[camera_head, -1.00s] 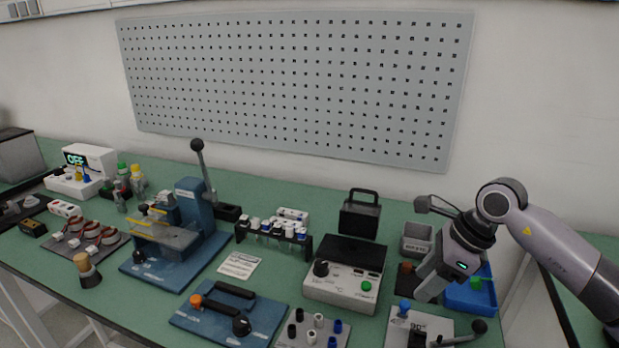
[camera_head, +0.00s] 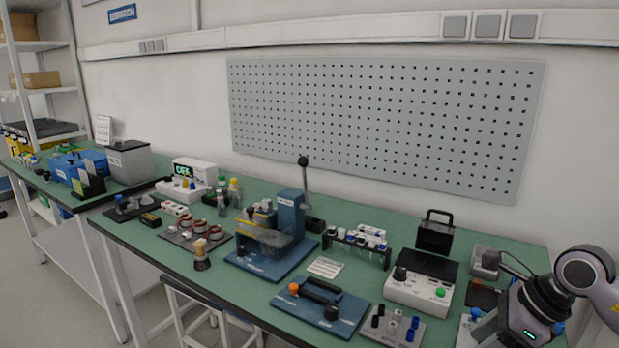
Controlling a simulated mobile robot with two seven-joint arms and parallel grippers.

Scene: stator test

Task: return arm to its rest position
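My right arm comes in at the lower right edge of the head view. Its wrist and hand (camera_head: 533,314) hang over the right end of the green bench (camera_head: 330,292), beside the white control box. The fingertips are cut off or hidden at the bottom of the picture, so their opening does not show. My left arm and gripper are not in view.
A white control box (camera_head: 418,291), a blue base plate with black handles (camera_head: 320,305), a blue lever press (camera_head: 289,219) and a tube rack (camera_head: 357,246) stand on the bench. A stool (camera_head: 205,302) is below its front edge. Shelves (camera_head: 40,75) are at the far left.

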